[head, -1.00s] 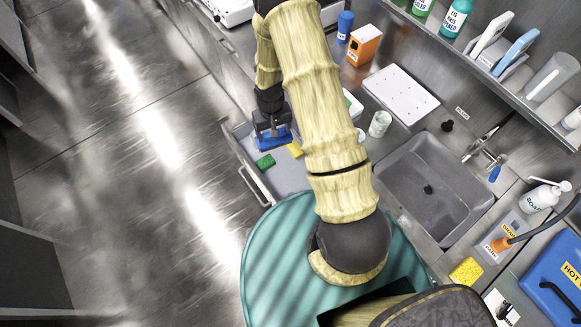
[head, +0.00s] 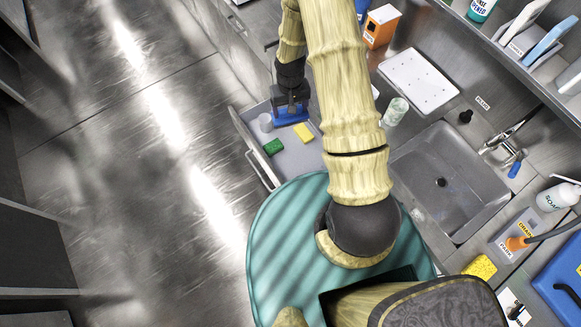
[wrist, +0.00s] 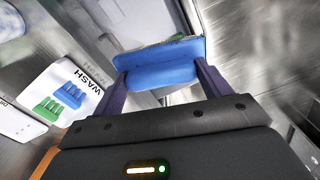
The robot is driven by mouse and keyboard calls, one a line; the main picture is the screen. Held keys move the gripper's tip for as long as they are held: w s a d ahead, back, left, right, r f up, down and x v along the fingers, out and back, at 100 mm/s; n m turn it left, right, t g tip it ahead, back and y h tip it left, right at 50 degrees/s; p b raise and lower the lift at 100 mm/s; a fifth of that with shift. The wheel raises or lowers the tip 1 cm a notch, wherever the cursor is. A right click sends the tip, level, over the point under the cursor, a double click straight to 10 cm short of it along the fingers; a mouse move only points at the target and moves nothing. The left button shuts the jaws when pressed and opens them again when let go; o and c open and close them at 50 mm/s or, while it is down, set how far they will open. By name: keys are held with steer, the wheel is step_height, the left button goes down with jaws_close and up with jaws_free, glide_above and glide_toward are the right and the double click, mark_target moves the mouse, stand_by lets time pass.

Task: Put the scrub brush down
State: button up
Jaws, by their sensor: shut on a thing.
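My gripper (head: 289,101) points down over the open drawer in the head view. It is shut on a blue scrub brush (head: 291,115). In the wrist view, the blue brush (wrist: 165,64) sits between the two dark fingers of my gripper (wrist: 160,83). The brush is over the drawer's back part. I cannot tell whether it touches the drawer floor.
A sink (head: 450,185) and a white perforated board (head: 418,82) lie to the right. Open floor lies left.

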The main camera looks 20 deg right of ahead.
step_height(320, 180, down, 29)
steer(key=n+b, duration=0.3)
steer(key=b, duration=3.6)
steer(key=shift+r, duration=0.15)
steer(key=shift+s+d, duration=0.1)
step_height(320, 180, down, 6)
steer(key=b, duration=0.2)
steer(key=shift+b, duration=0.3)
steer(key=shift+f+b, duration=0.75)
steer(key=shift+f, duration=1.2)
